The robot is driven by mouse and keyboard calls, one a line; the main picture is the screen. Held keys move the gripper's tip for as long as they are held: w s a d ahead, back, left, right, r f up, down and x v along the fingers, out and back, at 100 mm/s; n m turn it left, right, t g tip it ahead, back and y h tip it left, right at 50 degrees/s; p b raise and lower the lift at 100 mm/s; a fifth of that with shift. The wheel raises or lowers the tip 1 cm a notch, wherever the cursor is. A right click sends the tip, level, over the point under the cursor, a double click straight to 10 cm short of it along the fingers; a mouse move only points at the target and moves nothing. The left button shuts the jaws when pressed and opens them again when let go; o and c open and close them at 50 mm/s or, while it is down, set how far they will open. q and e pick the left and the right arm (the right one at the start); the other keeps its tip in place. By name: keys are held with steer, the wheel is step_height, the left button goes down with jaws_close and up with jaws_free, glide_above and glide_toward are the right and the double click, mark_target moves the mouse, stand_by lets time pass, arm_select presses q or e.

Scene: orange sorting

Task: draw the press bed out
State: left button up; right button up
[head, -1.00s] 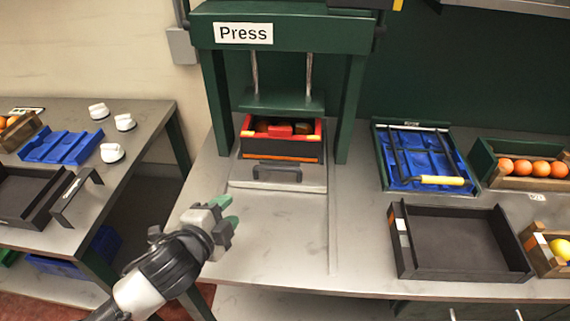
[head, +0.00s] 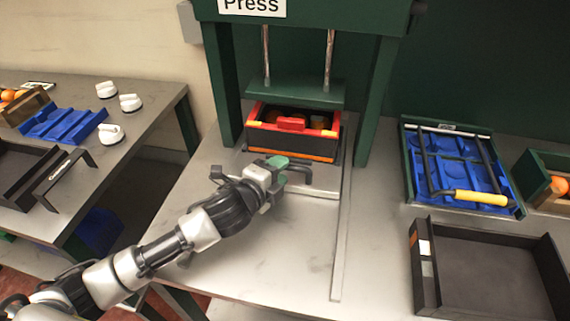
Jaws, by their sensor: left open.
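The press bed (head: 306,211) is a grey metal plate under the green press (head: 295,90). A dark bar handle (head: 298,176) stands at its front edge, partly hidden by my gripper. A black and red box (head: 292,140) with an orange stripe sits on the bed between the press posts, below the raised press plate. My left gripper (head: 279,170) is open, its green-tipped fingers at the left part of the handle. I cannot tell whether the fingers are around it or touching it. My right gripper is not in view.
A black tray (head: 427,262) lies on the bench at the right, with a green-framed blue mould (head: 461,203) and its yellow-gripped lever behind it. A side table (head: 145,110) at the left holds white knobs and a blue tray (head: 62,131). The bench front is clear.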

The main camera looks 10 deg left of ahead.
arm_select(q)
steer(key=shift+x, duration=1.25)
jaws_close()
